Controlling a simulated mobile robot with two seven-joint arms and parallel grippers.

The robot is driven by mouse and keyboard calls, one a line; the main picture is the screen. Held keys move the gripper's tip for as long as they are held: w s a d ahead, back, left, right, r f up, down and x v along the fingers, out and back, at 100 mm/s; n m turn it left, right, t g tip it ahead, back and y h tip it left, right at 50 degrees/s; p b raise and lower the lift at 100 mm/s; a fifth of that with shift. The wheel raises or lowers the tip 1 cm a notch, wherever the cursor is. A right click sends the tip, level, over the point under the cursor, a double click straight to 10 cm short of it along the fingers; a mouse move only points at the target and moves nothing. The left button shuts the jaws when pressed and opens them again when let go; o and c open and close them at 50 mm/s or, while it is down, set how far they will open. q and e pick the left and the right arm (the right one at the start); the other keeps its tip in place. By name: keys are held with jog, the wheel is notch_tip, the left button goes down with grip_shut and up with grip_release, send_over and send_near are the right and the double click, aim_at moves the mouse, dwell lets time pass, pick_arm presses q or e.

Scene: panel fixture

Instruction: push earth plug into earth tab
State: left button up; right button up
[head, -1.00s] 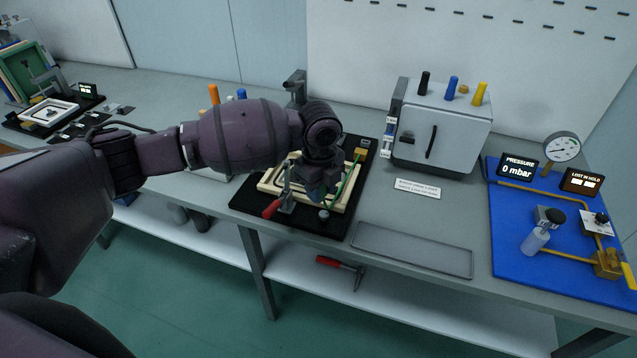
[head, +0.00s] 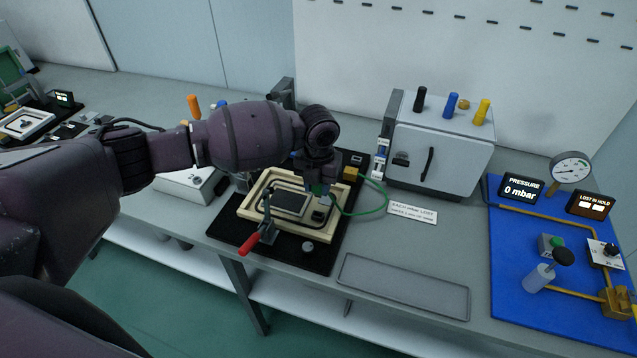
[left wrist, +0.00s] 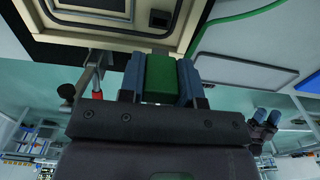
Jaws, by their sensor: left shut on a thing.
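My left gripper (head: 319,184) is above the right part of the framed panel on the black fixture board. Its blue fingers (left wrist: 161,78) are shut on the green earth plug (left wrist: 161,79); the plug also shows in the head view (head: 318,190). A green cable (head: 366,211) loops to the right of the plug. The plug is close to the cream frame (head: 262,226); I cannot tell whether it touches anything. I cannot make out the earth tab clearly. My right gripper (left wrist: 268,116) shows small in the left wrist view, away from the panel.
A red-handled clamp (head: 254,240) stands at the panel's front left. A yellow block (head: 351,174) sits at the board's back right. An empty grey tray (head: 403,287) lies to the right. A grey cabinet (head: 444,150) and a blue pressure board (head: 508,255) stand further right.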

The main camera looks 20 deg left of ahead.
aim_at(318, 193)
pick_arm(q)
jog(key=shift+s+r, duration=0.1)
jog(key=shift+s, duration=0.05)
dwell(0.3)
jog(key=shift+p, duration=0.3)
jog(key=shift+f+b, duration=1.6)
jog(key=shift+f, duration=1.3)
jog(key=shift+p, duration=0.3)
jog(key=shift+f+b, duration=0.8)
jog(key=shift+f, duration=0.65)
jog(key=o, duration=1.1)
